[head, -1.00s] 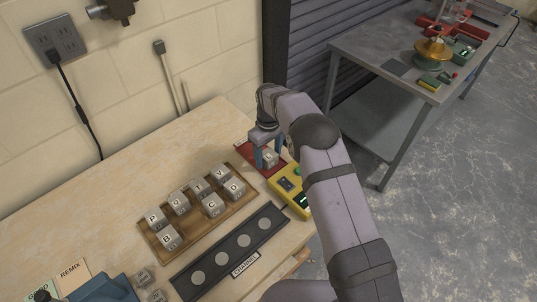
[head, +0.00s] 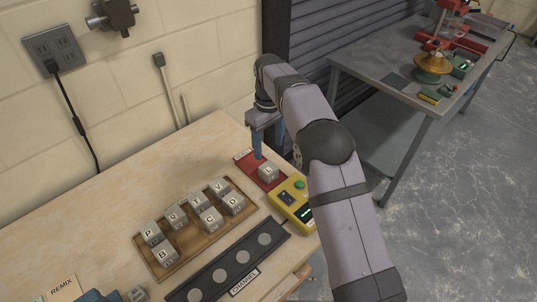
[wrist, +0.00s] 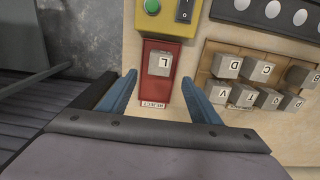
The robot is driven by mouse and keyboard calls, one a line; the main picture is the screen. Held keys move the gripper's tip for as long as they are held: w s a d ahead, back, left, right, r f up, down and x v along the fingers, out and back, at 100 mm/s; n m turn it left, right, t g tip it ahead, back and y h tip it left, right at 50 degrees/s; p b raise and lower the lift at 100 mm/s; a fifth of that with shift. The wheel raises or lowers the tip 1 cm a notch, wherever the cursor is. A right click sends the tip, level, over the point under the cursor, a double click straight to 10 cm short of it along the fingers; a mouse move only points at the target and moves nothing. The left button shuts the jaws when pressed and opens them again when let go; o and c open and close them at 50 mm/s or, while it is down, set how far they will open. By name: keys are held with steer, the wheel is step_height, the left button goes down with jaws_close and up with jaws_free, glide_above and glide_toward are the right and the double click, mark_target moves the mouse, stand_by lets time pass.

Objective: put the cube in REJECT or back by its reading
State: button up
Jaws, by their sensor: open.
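A grey cube marked L (head: 268,173) sits on the red REJECT pad (head: 251,160), beside the yellow tester. In the wrist view the cube (wrist: 160,64) rests inside the red pad (wrist: 158,91), its letter face towards the camera. My gripper (head: 265,152) is above the pad, apart from the cube. The yellow tester (head: 292,204) has a green button and a lit green display whose reading is too small to make out.
A wooden tray (head: 196,250) holds several lettered cubes left of the pad. A black CHANNEL strip (head: 232,264) with round pale discs lies in front. A grey side table (head: 374,68) stands beyond.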

steer(key=shift+r, duration=0.45)
steer(key=s+d+r+m, duration=0.1)
steer(key=s+d+m, duration=0.4)
steer(key=s+d, duration=0.7)
steer(key=s+d+f+m, duration=0.2)
steer(key=s+d, duration=0.1)
steer(key=s, duration=0.6)
steer(key=s+d+f+m, duration=0.2)
steer(key=s+d, duration=0.1)
steer(key=s, duration=0.7)
steer(key=shift+f, duration=0.25)
